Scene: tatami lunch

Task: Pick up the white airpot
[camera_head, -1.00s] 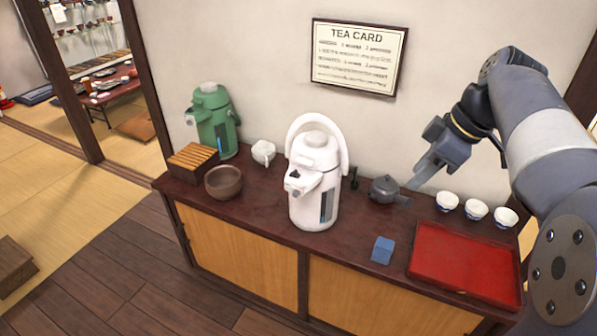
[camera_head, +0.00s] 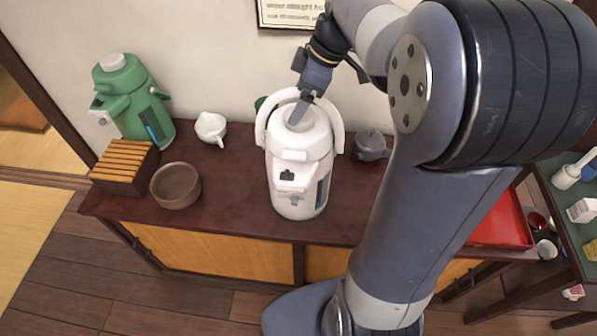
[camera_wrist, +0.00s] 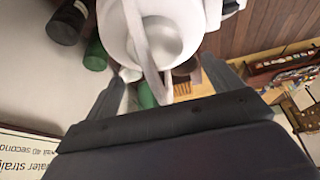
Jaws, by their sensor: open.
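The white airpot (camera_head: 300,168) stands upright on the dark wooden cabinet top, with its white carrying handle raised in an arch. Its spout and front button face the camera in the head view. My gripper (camera_head: 301,108) is at the top of the airpot, close to the lid and the handle. In the wrist view the airpot (camera_wrist: 185,15) fills the top middle, and its handle runs between the two spread fingers of my gripper (camera_wrist: 165,70). The gripper is open. I cannot tell whether a finger touches the handle.
A green airpot (camera_head: 133,100), a slatted wooden box (camera_head: 125,168), a brown bowl (camera_head: 175,186) and a white pitcher (camera_head: 211,128) stand to the left. A dark teapot (camera_head: 370,144) is close on the right. A red tray (camera_head: 505,222) is partly hidden by my arm.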

